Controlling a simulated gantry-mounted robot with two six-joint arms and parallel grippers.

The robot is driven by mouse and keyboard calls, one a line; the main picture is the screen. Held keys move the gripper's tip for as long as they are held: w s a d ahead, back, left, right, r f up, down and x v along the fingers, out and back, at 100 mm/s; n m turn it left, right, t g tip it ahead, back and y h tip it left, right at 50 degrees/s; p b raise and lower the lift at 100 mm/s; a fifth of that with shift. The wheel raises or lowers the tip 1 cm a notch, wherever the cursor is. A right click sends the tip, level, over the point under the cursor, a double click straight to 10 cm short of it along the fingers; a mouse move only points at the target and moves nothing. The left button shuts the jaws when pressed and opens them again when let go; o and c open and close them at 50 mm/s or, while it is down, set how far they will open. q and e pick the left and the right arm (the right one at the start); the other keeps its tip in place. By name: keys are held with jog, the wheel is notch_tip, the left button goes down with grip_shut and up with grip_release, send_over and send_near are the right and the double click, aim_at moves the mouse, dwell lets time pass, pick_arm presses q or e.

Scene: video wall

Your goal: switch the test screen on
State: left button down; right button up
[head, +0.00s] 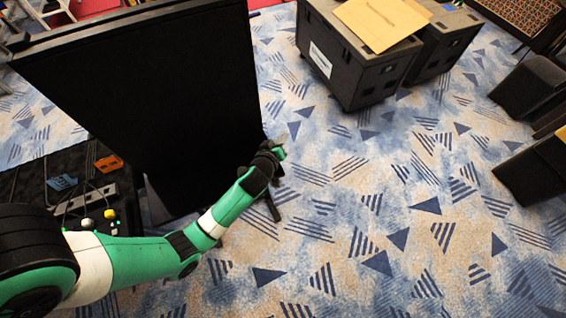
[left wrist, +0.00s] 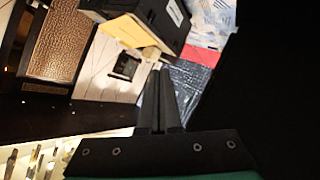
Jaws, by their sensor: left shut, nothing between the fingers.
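The test screen (head: 150,90) is a large dark panel on the left of the head view, and its face is black. A black area on the right of the left wrist view (left wrist: 275,80) looks like the same screen. My left gripper (head: 281,143) is just right of the screen's lower right edge in the head view. Whether it touches the screen cannot be told. In the left wrist view its fingers (left wrist: 158,70) are closed together with nothing between them. No switch or button on the screen can be made out. My right gripper is not in view.
Black cases (head: 350,60) stand on the patterned carpet at the upper right, with a tan board (head: 383,22) on top. A dark table (head: 100,205) at the left holds small coloured items. Dark chairs (head: 530,90) stand at the right edge. The carpet (head: 400,220) between is clear.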

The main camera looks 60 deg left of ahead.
pick_arm(q)
jog(key=s+a+f+g+b, duration=0.1)
jog(key=s+f, duration=0.4)
jog(key=f, duration=0.2)
jog(key=shift+s+a+f+g, duration=0.2)
jog(key=shift+s+f+g, duration=0.05)
jog(key=shift+g, duration=0.15)
jog(key=f+b, duration=0.2)
jog(key=a+f+b, duration=0.1)
jog(key=f+b, duration=0.1)
jog(key=f, duration=0.1)
jog(key=a+f+b, duration=0.1)
jog(key=f+b, duration=0.1)
jog(key=shift+w+a+f+b, duration=0.1)
jog(key=shift+w+f+b, duration=0.1)
jog(key=shift+f+b, duration=0.15)
jog(key=shift+a+f+b, duration=0.2)
jog(key=shift+f+b, duration=0.15)
jog(key=shift+b, duration=0.05)
jog(key=shift+f, duration=0.1)
dwell(0.9)
jog(key=shift+a+f+b, duration=0.15)
jog(key=shift+f+b, duration=0.15)
jog(key=shift+b, duration=0.2)
